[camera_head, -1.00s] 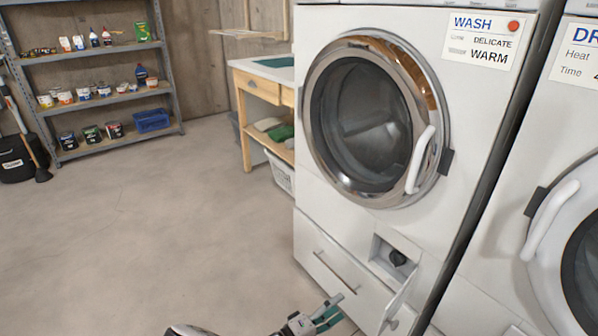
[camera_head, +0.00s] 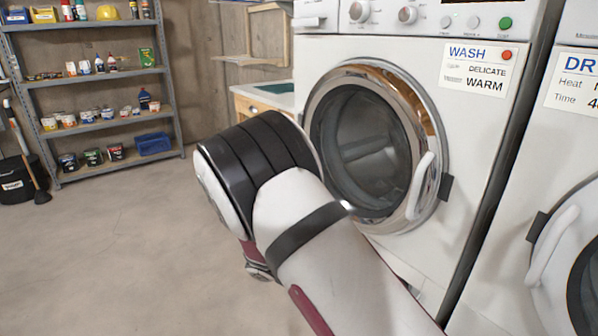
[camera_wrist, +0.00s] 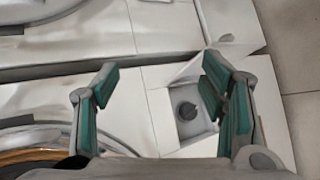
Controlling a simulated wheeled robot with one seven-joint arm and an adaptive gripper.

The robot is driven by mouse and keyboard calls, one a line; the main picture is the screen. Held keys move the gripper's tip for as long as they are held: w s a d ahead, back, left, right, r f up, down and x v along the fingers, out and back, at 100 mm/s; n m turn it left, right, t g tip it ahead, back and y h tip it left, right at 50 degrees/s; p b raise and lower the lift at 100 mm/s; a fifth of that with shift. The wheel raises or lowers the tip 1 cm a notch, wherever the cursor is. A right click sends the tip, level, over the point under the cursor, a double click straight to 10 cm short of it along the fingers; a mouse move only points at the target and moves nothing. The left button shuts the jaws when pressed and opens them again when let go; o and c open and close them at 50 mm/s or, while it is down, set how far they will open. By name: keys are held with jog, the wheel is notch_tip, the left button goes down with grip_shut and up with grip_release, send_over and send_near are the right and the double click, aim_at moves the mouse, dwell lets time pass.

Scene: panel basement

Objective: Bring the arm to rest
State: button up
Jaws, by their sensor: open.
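My gripper (camera_wrist: 165,95) shows in the wrist view with its two green-padded fingers spread apart, open and empty. Beyond the fingers is the washer's small open hatch with a dark round knob (camera_wrist: 187,111) inside. In the head view my arm rises from the lower right and bends in front of the washer (camera_head: 468,210). The gripper itself is hidden there behind my arm. The washer's round door (camera_head: 368,145) is shut. The open hatch is hidden by my arm in the head view.
A dryer (camera_head: 515,235) stands close on the right. A wooden table (camera_head: 262,100) is behind my arm, left of the washer. A metal shelf (camera_head: 100,75) with cans and bottles stands at the back left. The concrete floor (camera_head: 120,250) on the left is clear.

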jog(key=s+d+r+m+g+y, duration=0.1)
jog(key=s+d+r+y, duration=0.25)
jog(key=s+r, duration=0.45)
jog(key=s+d+r+g+y, duration=0.15)
jog(key=s+r+y, duration=0.35)
jog(key=r, duration=0.6)
jog(key=s+r+t+y, duration=0.2)
jog(key=s, duration=0.6)
jog(key=s+r+t+y, duration=0.2)
jog(key=s+t, duration=0.1)
jog(key=s, duration=0.6)
notch_tip(320, 180, up, 24)
jog(key=n+t+p, duration=0.1)
jog(key=t+p, duration=0.2)
jog(key=p, duration=1.8)
jog(key=shift+p, duration=0.4)
jog(key=shift+f, duration=0.1)
